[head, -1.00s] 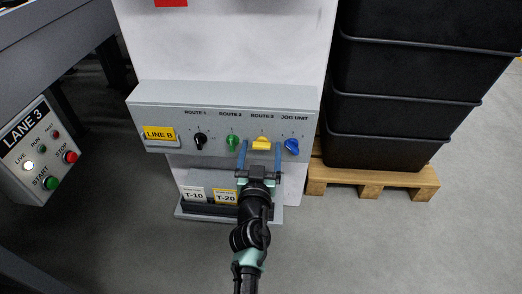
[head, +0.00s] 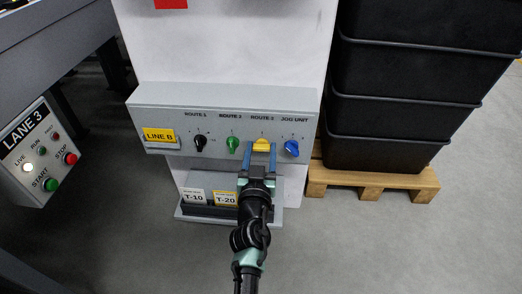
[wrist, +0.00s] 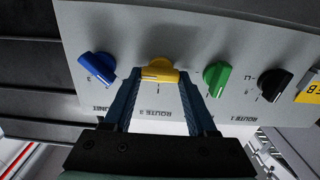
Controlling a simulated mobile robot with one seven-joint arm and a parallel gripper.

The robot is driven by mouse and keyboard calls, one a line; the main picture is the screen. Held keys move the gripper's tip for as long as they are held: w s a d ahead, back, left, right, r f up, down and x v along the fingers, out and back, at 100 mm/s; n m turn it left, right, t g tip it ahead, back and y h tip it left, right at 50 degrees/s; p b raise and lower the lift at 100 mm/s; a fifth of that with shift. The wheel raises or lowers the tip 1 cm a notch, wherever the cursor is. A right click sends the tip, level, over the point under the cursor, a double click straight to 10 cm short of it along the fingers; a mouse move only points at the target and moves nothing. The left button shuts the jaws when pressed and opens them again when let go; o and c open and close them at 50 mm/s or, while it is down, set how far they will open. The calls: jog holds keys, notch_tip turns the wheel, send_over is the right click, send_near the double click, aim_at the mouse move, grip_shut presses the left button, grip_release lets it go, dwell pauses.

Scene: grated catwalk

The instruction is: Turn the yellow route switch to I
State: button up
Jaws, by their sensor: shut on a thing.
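The yellow route switch (head: 261,145) is on the grey panel (head: 225,95), under the label ROUTE 3, between the green and blue knobs. In the wrist view the yellow knob (wrist: 160,71) lies crosswise between the fingertips, with a pale line near one end. My gripper (head: 260,148) has its blue fingers at the knob, one on either side. It is shut on the yellow knob; the fingers also show in the wrist view (wrist: 158,85). The small position marks around the yellow knob are too small or covered to read.
The green knob (head: 232,145) is close on the left and the blue knob (head: 291,148) close on the right. A black knob (head: 200,143) is further left. Black crates (head: 390,100) on a wooden pallet (head: 375,180) stand to the right. A tray with tags (head: 210,211) is below.

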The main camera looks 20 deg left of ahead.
jog(key=n, duration=0.4)
jog(key=shift+f, duration=0.1)
jog(key=n, duration=0.4)
jog(key=shift+a+n+b, duration=0.15)
jog(key=shift+n+b, duration=0.15)
jog(key=shift+b, duration=0.05)
jog(key=n, duration=0.4)
jog(key=shift+s+f+n, duration=0.1)
jog(key=shift+n, duration=0.2)
jog(key=shift+f+n, duration=0.1)
jog(key=shift+n, duration=2.2)
jog(key=o, duration=1.4)
jog(key=shift+c, duration=0.2)
jog(key=shift+s, duration=0.1)
jog(key=p+v, duration=0.2)
jog(key=v, duration=1)
jog(key=shift+s, duration=0.4)
